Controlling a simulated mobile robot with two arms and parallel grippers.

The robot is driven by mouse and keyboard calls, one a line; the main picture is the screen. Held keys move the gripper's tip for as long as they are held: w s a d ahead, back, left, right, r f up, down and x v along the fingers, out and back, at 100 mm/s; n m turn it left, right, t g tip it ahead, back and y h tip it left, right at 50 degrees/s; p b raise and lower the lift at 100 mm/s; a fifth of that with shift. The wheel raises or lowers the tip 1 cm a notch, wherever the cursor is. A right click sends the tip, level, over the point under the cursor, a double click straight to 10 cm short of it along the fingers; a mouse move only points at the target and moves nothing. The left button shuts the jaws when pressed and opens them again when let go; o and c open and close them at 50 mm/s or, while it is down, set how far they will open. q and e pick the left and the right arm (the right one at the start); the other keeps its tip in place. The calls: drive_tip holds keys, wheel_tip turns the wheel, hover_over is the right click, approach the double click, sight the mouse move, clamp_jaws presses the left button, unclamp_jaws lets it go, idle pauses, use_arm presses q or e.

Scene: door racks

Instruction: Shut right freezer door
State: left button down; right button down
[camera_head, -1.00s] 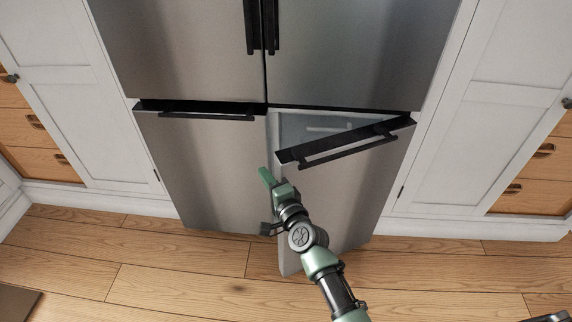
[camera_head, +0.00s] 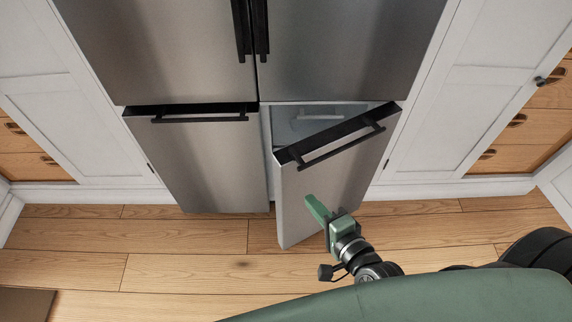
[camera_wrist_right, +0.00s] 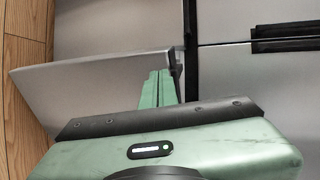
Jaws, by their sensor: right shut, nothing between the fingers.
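The right freezer door (camera_head: 325,190) is the lower right steel door of the fridge. It stands ajar, swung out on its left side, with a gap showing the pale inside above it. Its black bar handle (camera_head: 342,141) runs along its top edge. My right gripper (camera_head: 316,208) is shut and empty, in front of the door's lower middle; I cannot tell whether it touches. In the right wrist view the green fingers (camera_wrist_right: 158,88) are together, close to the door panel (camera_wrist_right: 95,88). My left gripper is not in view.
The left freezer door (camera_head: 205,165) is shut beside it. The upper fridge doors (camera_head: 345,50) are shut. White cabinets with wooden drawers flank the fridge. The wooden floor (camera_head: 190,240) in front is clear. My own green arm covers the lower right.

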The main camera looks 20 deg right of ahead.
sight(283, 167)
drive_tip(key=x, duration=1.1)
drive_tip(key=shift+w+a+r+p, duration=0.1)
drive_tip(key=shift+w+r+p, duration=0.2)
drive_tip(key=shift+w+a+f, duration=0.1)
drive_tip(key=shift+w+a, duration=0.05)
drive_tip(key=shift+w, duration=0.55)
